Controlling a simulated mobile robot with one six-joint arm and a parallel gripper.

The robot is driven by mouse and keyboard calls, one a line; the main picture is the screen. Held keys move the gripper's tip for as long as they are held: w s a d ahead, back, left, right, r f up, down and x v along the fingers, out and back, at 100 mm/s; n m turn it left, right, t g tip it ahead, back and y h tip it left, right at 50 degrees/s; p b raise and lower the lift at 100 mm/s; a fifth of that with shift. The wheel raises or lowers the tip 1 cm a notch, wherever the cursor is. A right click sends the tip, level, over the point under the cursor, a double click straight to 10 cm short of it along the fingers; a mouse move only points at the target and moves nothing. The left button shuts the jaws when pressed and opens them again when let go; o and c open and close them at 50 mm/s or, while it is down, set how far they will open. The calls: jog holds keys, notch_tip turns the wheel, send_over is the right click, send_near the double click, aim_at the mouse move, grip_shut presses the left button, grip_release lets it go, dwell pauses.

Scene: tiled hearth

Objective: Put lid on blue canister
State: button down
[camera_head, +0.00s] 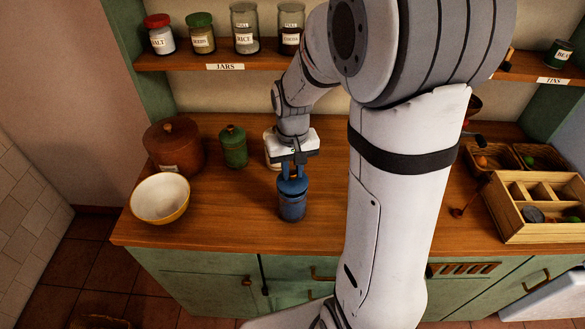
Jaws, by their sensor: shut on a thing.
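The blue canister (292,207) stands upright on the wooden counter, left of my arm's large white link. My gripper (292,176) points down directly above it and is shut on the blue lid (292,186). The lid is at the canister's mouth and in line with it. No clear gap shows between lid and canister, but I cannot tell whether it is fully seated. The fingers hide part of the lid's top.
A cream canister (271,150) stands just behind, partly hidden by my gripper. A green canister (233,147), a brown canister (173,147) and a white bowl (160,198) are to the left. A divided wooden box (540,233) is far right. A jar shelf (225,63) runs behind.

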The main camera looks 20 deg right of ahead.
jog(key=shift+f+b, duration=0.8)
jog(key=shift+f, duration=0.15)
dwell(0.6)
jog(key=c, duration=1.2)
grip_release()
jog(key=shift+a, duration=0.1)
jog(key=shift+r, duration=0.15)
jog(key=shift+r+p, duration=1.7)
jog(key=shift+r, duration=0.45)
notch_tip(320, 180, up, 8)
jog(key=b, duration=0.1)
jog(key=shift+f, duration=0.1)
